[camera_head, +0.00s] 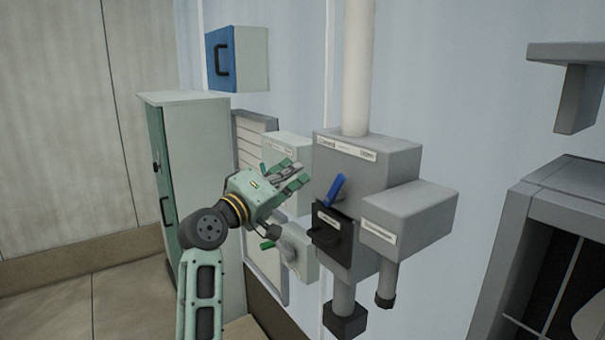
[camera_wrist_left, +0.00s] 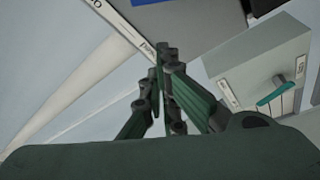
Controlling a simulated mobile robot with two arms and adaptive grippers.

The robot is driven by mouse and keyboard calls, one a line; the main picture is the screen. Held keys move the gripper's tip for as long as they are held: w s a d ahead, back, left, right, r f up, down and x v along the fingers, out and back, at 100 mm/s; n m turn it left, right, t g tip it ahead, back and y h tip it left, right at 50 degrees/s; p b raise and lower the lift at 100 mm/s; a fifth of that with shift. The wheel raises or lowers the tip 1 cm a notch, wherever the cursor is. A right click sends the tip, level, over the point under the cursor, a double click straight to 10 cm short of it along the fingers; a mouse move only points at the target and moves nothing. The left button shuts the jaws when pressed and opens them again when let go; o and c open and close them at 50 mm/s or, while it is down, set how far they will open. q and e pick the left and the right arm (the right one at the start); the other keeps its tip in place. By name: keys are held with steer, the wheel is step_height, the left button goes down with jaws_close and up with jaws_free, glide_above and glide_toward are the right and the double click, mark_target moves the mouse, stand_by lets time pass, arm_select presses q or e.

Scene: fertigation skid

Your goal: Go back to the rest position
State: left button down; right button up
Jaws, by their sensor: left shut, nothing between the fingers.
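My left gripper (camera_head: 292,177) reaches in from the left in the head view, beside the grey valve box with the blue lever (camera_head: 335,189). It is apart from the lever, to its left. In the left wrist view the fingers (camera_wrist_left: 165,60) are together with nothing between them. My right gripper is not in view.
The grey box (camera_head: 375,155) with a pipe (camera_head: 357,70) above it stands on the wall close to my left gripper. A smaller box with a green lever (camera_head: 267,245) is below. A green cabinet (camera_head: 200,150) stands left. Open floor (camera_head: 90,300) lies at lower left.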

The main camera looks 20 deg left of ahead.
arm_select(q)
steer(key=s+d+f+m+g+y, duration=0.15)
steer(key=s+f, duration=0.35)
steer(key=f, duration=0.6)
steer(key=s+f+m+g+y+b, duration=0.1)
steer(key=s+f+m+g, duration=0.3)
steer(key=f, duration=0.6)
steer(key=s+d+f+n+g+y, duration=0.1)
steer(key=s+f+g, duration=0.1)
steer(key=s+f, duration=0.65)
steer(key=s+f+m+g+y, duration=0.2)
steer(key=s+f+m+g, duration=0.15)
steer(key=s+f, duration=0.85)
steer(key=s+f+m+g+y, duration=0.3)
steer(key=s+f, duration=0.5)
steer(key=s, duration=0.8)
step_height(320, 180, down, 28)
steer(key=s+n+g+h, duration=0.1)
steer(key=s+g+h, duration=0.1)
steer(key=s+a+f+g+b, duration=0.1)
steer(key=s+a+f, duration=0.1)
steer(key=s+f, duration=1.3)
steer(key=shift+s+a+f+g+y, duration=0.15)
steer(key=shift+s+g+y, duration=0.15)
steer(key=shift+s+y, duration=0.05)
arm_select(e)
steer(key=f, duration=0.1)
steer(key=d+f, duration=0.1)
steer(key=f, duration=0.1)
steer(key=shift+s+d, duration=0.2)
